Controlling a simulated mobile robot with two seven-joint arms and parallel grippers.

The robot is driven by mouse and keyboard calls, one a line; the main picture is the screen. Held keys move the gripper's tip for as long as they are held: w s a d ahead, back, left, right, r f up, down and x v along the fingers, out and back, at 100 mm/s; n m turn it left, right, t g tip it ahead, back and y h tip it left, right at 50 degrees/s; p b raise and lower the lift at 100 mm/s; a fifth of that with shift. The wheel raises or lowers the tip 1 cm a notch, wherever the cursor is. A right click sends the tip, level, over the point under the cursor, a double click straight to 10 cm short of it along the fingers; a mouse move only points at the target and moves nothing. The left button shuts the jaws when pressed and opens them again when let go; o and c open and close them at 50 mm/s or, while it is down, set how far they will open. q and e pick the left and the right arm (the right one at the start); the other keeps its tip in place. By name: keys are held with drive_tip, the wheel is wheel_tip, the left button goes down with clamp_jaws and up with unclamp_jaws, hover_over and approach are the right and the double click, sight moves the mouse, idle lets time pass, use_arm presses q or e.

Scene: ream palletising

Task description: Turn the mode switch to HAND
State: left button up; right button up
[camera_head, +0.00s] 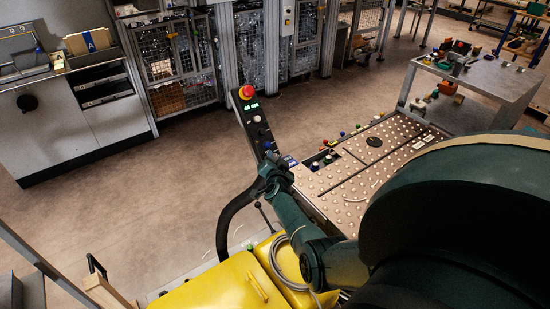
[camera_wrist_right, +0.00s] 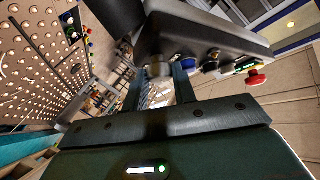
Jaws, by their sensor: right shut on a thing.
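The dark control panel (camera_head: 252,119) slants up in the middle of the head view. It carries a red emergency stop (camera_head: 247,92), a green lit display reading about 46 cm and several small controls. My right gripper (camera_head: 268,165) is at the panel's near lower end. In the right wrist view its two fingers (camera_wrist_right: 160,88) stand on either side of a short round knob (camera_wrist_right: 159,69), shut on it; I take this to be the mode switch. The knob's pointer and lettering cannot be read. In the head view the gripper hides the knob. My left gripper is not in view.
A table with a studded metal top (camera_head: 345,185) lies right of the panel, with coloured buttons along its far edge. Open floor (camera_head: 150,195) lies to the left.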

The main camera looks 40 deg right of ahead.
idle(0.3)
drive_tip(key=o, duration=1)
